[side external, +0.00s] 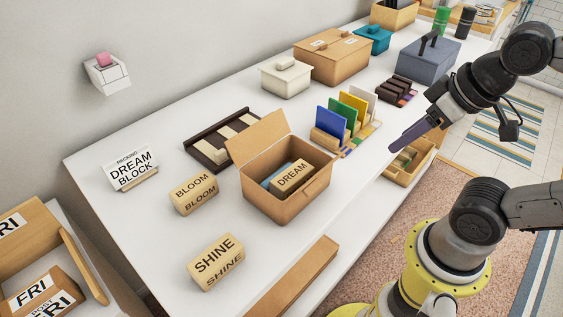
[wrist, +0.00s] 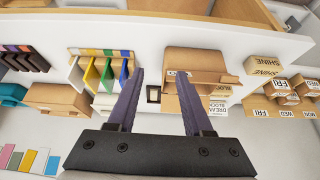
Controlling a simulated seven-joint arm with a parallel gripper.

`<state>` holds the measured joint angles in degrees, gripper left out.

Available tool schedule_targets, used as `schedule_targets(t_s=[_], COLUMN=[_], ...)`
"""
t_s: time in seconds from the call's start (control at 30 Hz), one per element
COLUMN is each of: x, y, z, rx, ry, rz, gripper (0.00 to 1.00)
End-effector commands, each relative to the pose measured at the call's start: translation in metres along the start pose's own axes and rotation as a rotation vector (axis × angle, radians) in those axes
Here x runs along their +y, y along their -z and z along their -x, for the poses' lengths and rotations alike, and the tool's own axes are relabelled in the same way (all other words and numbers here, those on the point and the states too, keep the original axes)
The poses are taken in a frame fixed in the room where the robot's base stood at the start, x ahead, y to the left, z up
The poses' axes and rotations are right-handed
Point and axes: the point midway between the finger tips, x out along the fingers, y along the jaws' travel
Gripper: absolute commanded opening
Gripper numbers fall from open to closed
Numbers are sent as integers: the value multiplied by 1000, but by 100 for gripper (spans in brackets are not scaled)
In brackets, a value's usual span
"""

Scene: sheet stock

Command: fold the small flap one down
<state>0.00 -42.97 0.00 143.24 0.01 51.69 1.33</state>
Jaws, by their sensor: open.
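An open brown cardboard box (side external: 272,207) stands on the white table in the side view. Its large back flap (side external: 257,138) is raised and tilted back. A DREAM block (side external: 292,178) and something blue lie inside. The box also shows in the wrist view (wrist: 197,60), where which flap is which is hard to tell. My gripper (side external: 394,147) is open and empty, up and to the right of the box, apart from it. Its two purple-grey fingers (wrist: 161,72) spread apart in the wrist view.
Upright colored sheets (side external: 330,122) stand between the box and my gripper. BLOOM (side external: 193,193) and SHINE (side external: 216,262) blocks sit left and in front. A dark tray (side external: 207,154) lies behind. An open drawer (side external: 405,168) juts from the table's front.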

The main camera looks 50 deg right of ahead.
Motion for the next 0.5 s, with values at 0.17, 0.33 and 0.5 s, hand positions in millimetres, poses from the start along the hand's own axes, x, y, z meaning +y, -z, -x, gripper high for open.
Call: schedule_targets(t_s=[0.17,0.33,0.5], x=[-11,-43,-77], y=[-11,-5,17], z=[6,25,40], rx=[-69,-213,-437], ry=[43,152,235], rz=[-191,-490,-781], gripper=[51,51,51])
